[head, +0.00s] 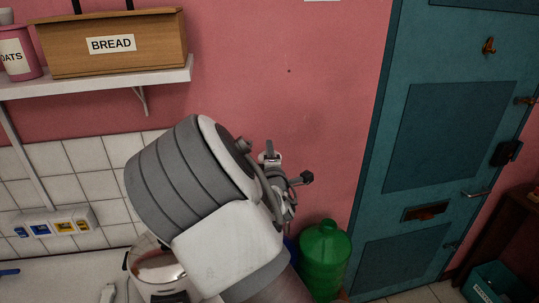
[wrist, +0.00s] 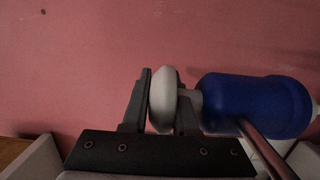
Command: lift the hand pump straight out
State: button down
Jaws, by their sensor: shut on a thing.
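The hand pump shows in the wrist view as a blue body (wrist: 250,104) with a white rounded knob (wrist: 161,102) at its left end. My gripper (wrist: 162,84) is shut on the white knob, one dark finger on each side of it. A thin metallic rod (wrist: 265,150) crosses in front of the blue body at lower right. In the head view my arm hides most of the gripper and the pump. Only a small blue patch (head: 290,246) shows beside the arm there, and I cannot tell what it belongs to. The pump's lower end is not clear.
A green jug (head: 325,262) stands right of my arm, close to it. A shiny metal pot (head: 157,268) is at lower left. A white shelf (head: 110,86) holds a wooden bread box (head: 112,46) and a pink oats tin (head: 18,52). A teal door (head: 450,130) is at right.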

notch_tip(320, 180, up, 11)
jog(key=p, duration=0.6)
jog(key=shift+f, duration=0.2)
jog(key=shift+r, duration=1.15)
